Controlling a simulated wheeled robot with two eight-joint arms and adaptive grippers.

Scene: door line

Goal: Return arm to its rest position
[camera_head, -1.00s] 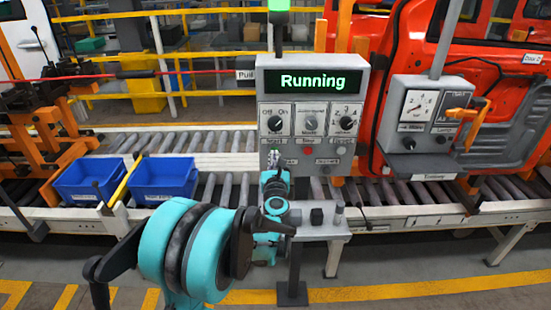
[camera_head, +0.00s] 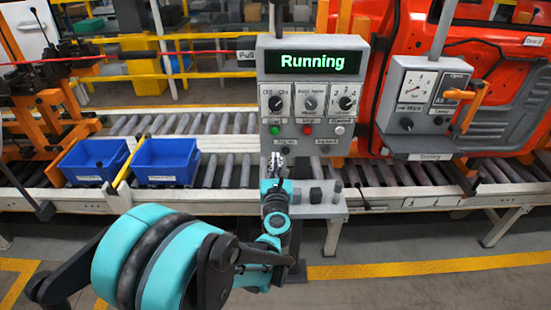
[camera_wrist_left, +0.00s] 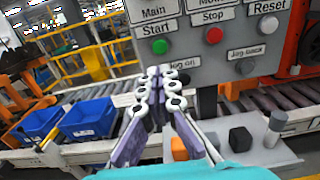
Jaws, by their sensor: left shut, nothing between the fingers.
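My left arm comes in from the left with teal and black links, and its left gripper (camera_head: 277,160) is in front of the lower edge of the grey control panel (camera_head: 316,105). In the left wrist view the gripper (camera_wrist_left: 160,77) has its fingertips together with nothing between them. The fingertips are below the green Start button (camera_wrist_left: 160,46) and appear apart from the panel. The display (camera_head: 313,62) reads "Running". My right gripper is in neither view.
A roller conveyor (camera_head: 225,172) with blue bins (camera_head: 165,162) runs behind. An orange-red car door (camera_head: 500,80) and a gauge box (camera_head: 425,105) stand right. Floor in front at right is clear.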

